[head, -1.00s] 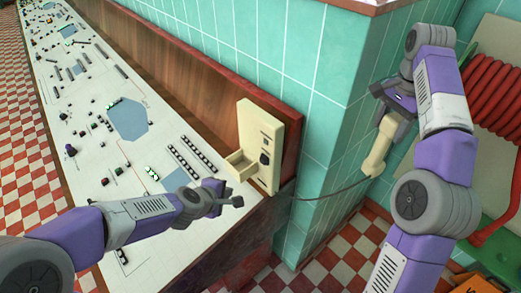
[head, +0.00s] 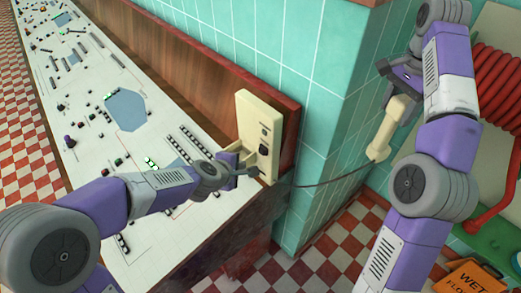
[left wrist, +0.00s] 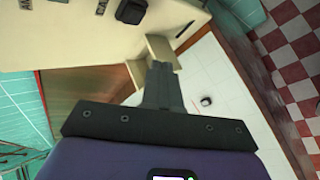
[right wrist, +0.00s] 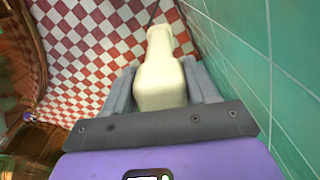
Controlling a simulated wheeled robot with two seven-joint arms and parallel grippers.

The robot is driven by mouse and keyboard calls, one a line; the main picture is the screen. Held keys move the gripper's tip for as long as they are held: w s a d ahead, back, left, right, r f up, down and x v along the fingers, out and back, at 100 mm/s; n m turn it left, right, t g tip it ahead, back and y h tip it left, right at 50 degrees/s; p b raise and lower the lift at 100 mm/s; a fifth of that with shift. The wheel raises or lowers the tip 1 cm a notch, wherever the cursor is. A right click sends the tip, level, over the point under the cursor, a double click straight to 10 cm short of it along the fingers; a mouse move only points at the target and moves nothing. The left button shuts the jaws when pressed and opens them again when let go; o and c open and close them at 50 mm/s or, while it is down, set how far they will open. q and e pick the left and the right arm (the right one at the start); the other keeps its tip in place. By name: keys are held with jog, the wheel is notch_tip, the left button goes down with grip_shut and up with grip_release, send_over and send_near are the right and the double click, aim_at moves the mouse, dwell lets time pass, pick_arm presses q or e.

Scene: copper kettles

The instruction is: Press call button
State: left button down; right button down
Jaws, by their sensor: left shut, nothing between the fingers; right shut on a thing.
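A cream intercom box (head: 254,119) stands upright at the console's near end. On its face are a small dark part and, lower down, a rounded black knob or button (head: 263,150); the black part also shows at the top of the left wrist view (left wrist: 131,10). My left gripper (head: 258,171) is shut and empty, just below and in front of that black part; I cannot tell whether it touches the box. My right gripper (right wrist: 162,85) is shut on a cream handset (right wrist: 160,75), held beside the tiled wall. The handset (head: 390,128) trails a dark cord to the box.
A small open cream cradle (head: 232,150) juts from the box's left side. The long white console (head: 160,225) carries small black and green parts. A teal tiled wall corner (head: 322,110) lies between my arms. A red coiled hose (head: 500,75) and orange wet-floor sign (head: 472,278) are at right.

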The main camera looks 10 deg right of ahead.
aim_at(262, 151)
pick_arm(q)
jog(key=shift+w+d+p, duration=0.3)
jog(key=shift+w+d, duration=0.3)
jog(key=shift+d, duration=0.25)
jog(key=shift+w+d+p, duration=0.3)
jog(key=shift+w+d, duration=0.3)
jog(key=shift+d, duration=0.25)
pick_arm(e)
jog(key=shift+r, duration=0.75)
pick_arm(q)
jog(key=shift+w+d, duration=0.25)
jog(key=shift+d, duration=0.1)
pick_arm(e)
jog(key=shift+r, duration=0.2)
pick_arm(q)
jog(key=shift+w+d+p, duration=0.2)
jog(key=shift+d+p, duration=0.05)
jog(key=shift+p, duration=0.1)
pick_arm(e)
jog(key=shift+r, duration=0.2)
jog(key=shift+f, duration=0.1)
dwell(0.4)
pick_arm(q)
jog(key=shift+s+a+b, duration=0.3)
jog(key=shift+s+a, duration=0.15)
jog(key=shift+a, duration=0.2)
pick_arm(e)
jog(key=shift+f, duration=0.2)
